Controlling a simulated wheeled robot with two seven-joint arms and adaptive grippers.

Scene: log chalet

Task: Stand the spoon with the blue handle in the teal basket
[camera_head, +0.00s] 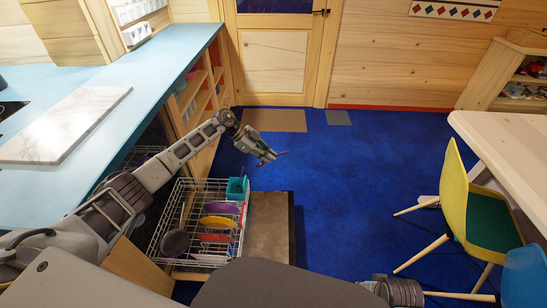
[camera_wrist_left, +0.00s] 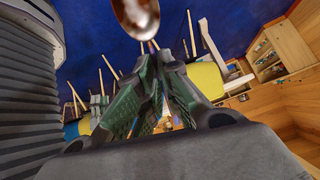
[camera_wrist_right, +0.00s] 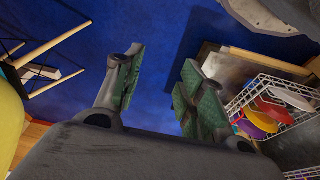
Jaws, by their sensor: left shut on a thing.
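My left gripper (camera_head: 270,154) is beyond the dish rack, above the blue floor. In the left wrist view its fingers (camera_wrist_left: 152,75) are closed together on a spoon (camera_wrist_left: 135,14), whose shiny metal bowl sticks out past the fingertips. The handle is hidden, so its colour cannot be told. The teal basket (camera_head: 237,189) sits at the far right corner of the rack, below and left of the left gripper and apart from it. My right gripper (camera_wrist_right: 160,75) is open and empty in the right wrist view, its fingers well apart over the blue floor.
The wire dish rack (camera_head: 168,222) holds several coloured plates and a dark round dish; it also shows in the right wrist view (camera_wrist_right: 270,85). A light blue counter (camera_head: 75,180) runs along the left. A table (camera_head: 505,140) and yellow chair (camera_head: 455,200) stand right. The middle floor is clear.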

